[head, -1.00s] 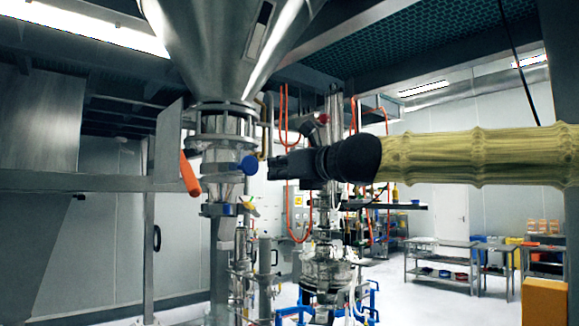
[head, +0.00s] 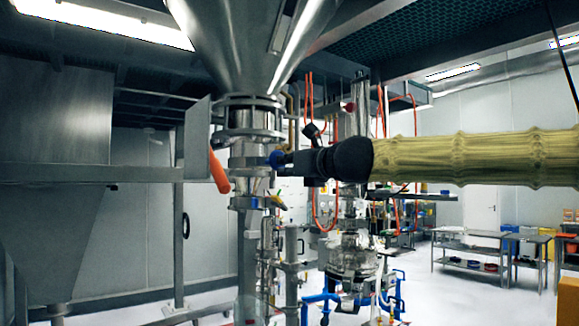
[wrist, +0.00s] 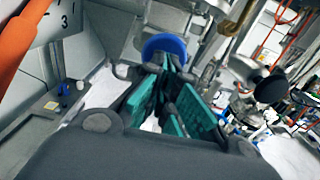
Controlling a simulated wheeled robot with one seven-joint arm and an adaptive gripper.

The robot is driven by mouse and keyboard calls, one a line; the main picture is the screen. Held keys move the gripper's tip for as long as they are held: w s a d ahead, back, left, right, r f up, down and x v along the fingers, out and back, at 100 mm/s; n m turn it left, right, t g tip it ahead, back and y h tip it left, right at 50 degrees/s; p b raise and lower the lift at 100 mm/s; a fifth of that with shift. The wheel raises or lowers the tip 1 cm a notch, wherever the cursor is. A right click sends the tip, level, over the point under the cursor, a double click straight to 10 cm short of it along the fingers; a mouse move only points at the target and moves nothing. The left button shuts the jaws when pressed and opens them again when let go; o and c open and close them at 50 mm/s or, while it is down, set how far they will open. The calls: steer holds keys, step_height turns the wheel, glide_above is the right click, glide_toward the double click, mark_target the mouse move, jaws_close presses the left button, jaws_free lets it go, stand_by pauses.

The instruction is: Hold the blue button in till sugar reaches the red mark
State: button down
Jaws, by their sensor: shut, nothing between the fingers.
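The round blue button (head: 277,158) sits on the front of the metal valve body under the large steel hopper. It also shows in the wrist view (wrist: 165,46), just beyond the fingertips. My gripper (head: 287,158) is shut and empty, its tips at the button from the right. In the wrist view, its green-padded fingers (wrist: 174,72) overlap the button's lower edge. I cannot tell whether the button is pushed in. I cannot make out sugar or the red mark. A clear vessel (head: 250,309) is partly cut off at the bottom of the head view.
An orange handle (head: 218,172) hangs just left of the button, by a grey panel (head: 197,140). The steel hopper (head: 250,40) is above. Pipes and a second metal vessel (head: 352,255) stand to the right and behind. Work tables (head: 470,250) are far right.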

steer(key=shift+x, duration=1.2)
steer(key=shift+w, duration=0.1)
stand_by(6.7)
